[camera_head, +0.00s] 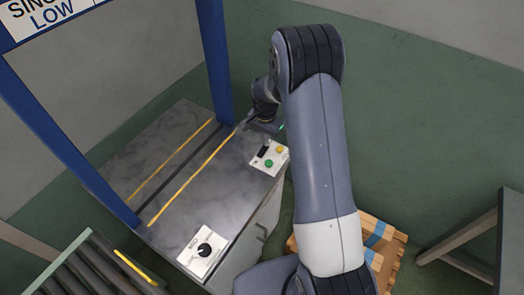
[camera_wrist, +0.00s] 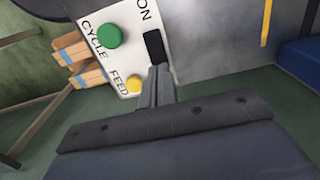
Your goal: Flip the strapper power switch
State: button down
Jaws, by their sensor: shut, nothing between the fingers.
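The power switch is a black rocker (camera_wrist: 154,47) under the word ON on a white control panel (camera_wrist: 128,68). The panel also shows in the head view (camera_head: 256,164), at the back right corner of the grey strapper table (camera_head: 190,190), with the switch (camera_head: 263,151) as a small dark block. My gripper (camera_wrist: 159,70) is shut and empty. In the wrist view its fingertips lie right at the near end of the rocker. Whether they touch it, I cannot tell. The switch's tilt is not clear.
A green button (camera_wrist: 109,37) and a yellow button (camera_wrist: 134,85) sit beside the switch. A second panel with a black knob (camera_head: 204,249) is at the table's front. The blue strapper frame (camera_head: 214,62) rises beside my wrist.

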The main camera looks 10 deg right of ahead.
jog(key=shift+f+b, duration=0.8)
jog(key=shift+f, duration=0.25)
dwell(0.6)
jog(key=shift+r, duration=0.1)
jog(key=shift+r+p, duration=2.1)
jog(key=shift+r, duration=1.4)
jog(key=shift+f, duration=0.15)
notch_tip(320, 180, down, 7)
jog(key=b, duration=0.4)
